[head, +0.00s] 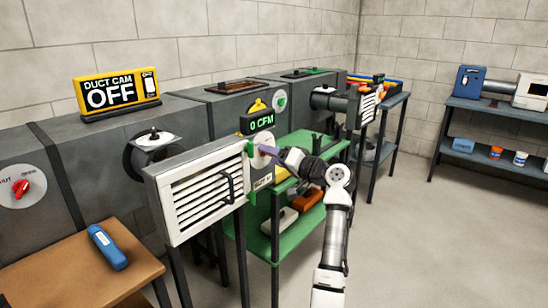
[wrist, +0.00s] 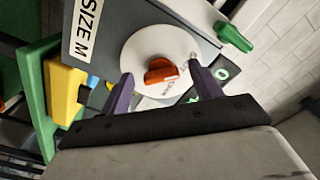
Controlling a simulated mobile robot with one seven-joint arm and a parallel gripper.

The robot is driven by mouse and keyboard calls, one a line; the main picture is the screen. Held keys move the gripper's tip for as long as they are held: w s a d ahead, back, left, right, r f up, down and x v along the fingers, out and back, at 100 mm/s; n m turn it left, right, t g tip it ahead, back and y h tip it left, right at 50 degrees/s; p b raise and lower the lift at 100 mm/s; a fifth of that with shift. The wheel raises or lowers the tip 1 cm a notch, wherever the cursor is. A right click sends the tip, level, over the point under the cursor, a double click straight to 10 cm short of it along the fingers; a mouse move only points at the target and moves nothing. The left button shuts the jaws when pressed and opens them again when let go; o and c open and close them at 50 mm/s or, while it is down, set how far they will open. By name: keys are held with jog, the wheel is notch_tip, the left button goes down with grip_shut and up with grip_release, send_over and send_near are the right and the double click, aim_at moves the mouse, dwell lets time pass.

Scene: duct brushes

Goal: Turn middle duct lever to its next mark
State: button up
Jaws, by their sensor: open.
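The orange lever (wrist: 161,71) sits at the centre of a white round dial (wrist: 140,44) in the wrist view, beside a "SIZE M" label (wrist: 84,32). Small print on the dial is too tilted to read fully. In the head view the white dial (head: 263,146) is on the middle duct, partly hidden by my fingers. My gripper (wrist: 166,88) is open, its two purple fingertips on either side of the lever, with gaps visible. In the head view my gripper (head: 270,151) reaches the dial from the right. I cannot tell whether a finger touches the dial.
A white louvred grille (head: 200,192) stands open just left of the dial. A "0 CFM" display (head: 262,123) is above it. A green shelf (head: 262,255) with several items is below. A red lever (head: 20,188) is at far left. The floor at right is clear.

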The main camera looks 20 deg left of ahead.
jog(key=v, duration=1.3)
jog(key=shift+d+b, duration=0.3)
jog(key=shift+d, duration=0.1)
jog(key=shift+s, duration=0.1)
